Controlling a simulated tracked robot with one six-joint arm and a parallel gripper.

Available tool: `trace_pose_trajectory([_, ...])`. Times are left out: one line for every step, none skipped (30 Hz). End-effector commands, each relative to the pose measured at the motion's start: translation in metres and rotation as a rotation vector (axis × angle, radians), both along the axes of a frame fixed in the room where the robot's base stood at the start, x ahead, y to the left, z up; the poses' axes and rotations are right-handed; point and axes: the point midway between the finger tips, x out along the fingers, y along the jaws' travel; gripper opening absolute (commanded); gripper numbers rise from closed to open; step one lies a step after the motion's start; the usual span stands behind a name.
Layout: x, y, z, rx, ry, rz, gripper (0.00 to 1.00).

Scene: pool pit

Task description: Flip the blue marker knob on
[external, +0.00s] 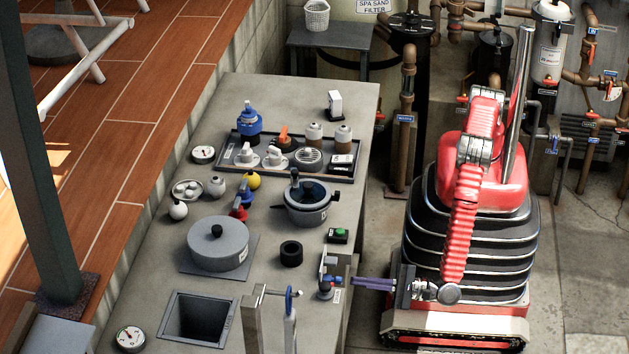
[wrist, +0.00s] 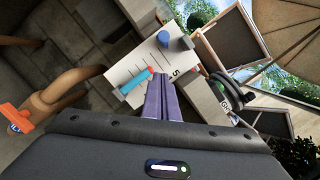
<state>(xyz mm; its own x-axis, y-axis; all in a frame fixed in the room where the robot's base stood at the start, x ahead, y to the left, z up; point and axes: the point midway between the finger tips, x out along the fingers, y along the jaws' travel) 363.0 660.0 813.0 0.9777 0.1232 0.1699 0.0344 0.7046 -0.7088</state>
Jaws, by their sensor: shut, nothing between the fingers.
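My gripper (external: 356,283) has its purple fingers pressed together and empty. It points left at the small control panel on the bench's right edge. In the wrist view my gripper (wrist: 161,78) overlaps a white plate (wrist: 130,62) with dark tick marks. A dark blue knob (wrist: 178,42) sits on this plate beyond the fingertips, up and right. A light blue rod (wrist: 133,83) with a red tip lies just left of the fingertips. In the external view, blue and red parts (external: 327,286) show on that panel, too small to tell apart. Contact cannot be told.
The grey bench (external: 300,92) carries a lidded pot (external: 217,243), a second pot (external: 308,203), a black ring (external: 291,252) and a green button box (external: 338,235). Upright posts with a blue handle (external: 290,297) stand near the panel.

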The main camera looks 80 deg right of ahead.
Motion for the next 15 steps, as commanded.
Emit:
trace_pose_trajectory([-0.009, -0.001, -0.002, -0.001, 0.000, 0.003, 0.00])
trace_pose_trajectory([-0.015, -0.001, -0.003, -0.001, -0.001, 0.002, 0.00])
trace_pose_trajectory([-0.021, -0.002, -0.004, -0.001, 0.000, 0.001, 0.00])
trace_pose_trajectory([-0.026, -0.003, -0.005, -0.001, 0.001, 0.002, 0.00])
trace_pose_trajectory([-0.032, -0.003, -0.006, -0.001, 0.001, 0.002, 0.00])
trace_pose_trajectory([-0.038, -0.005, -0.007, -0.001, 0.000, 0.001, 0.00])
trace_pose_trajectory([-0.043, -0.005, -0.008, -0.001, 0.000, 0.001, 0.00])
trace_pose_trajectory([-0.048, -0.006, -0.009, -0.002, 0.000, 0.000, 0.00])
trace_pose_trajectory([-0.053, -0.007, -0.010, -0.002, 0.000, 0.001, 0.00])
trace_pose_trajectory([-0.057, -0.007, -0.011, -0.001, 0.001, 0.001, 0.00])
trace_pose_trajectory([-0.060, -0.007, -0.011, -0.001, 0.001, 0.001, 0.00])
trace_pose_trajectory([-0.063, -0.008, -0.012, -0.001, 0.001, 0.000, 0.00])
trace_pose_trajectory([-0.066, -0.008, -0.012, -0.001, 0.001, -0.001, 0.00])
trace_pose_trajectory([-0.068, -0.009, -0.012, -0.001, 0.001, -0.001, 0.00])
trace_pose_trajectory([-0.069, -0.009, -0.013, -0.001, 0.000, -0.002, 0.00])
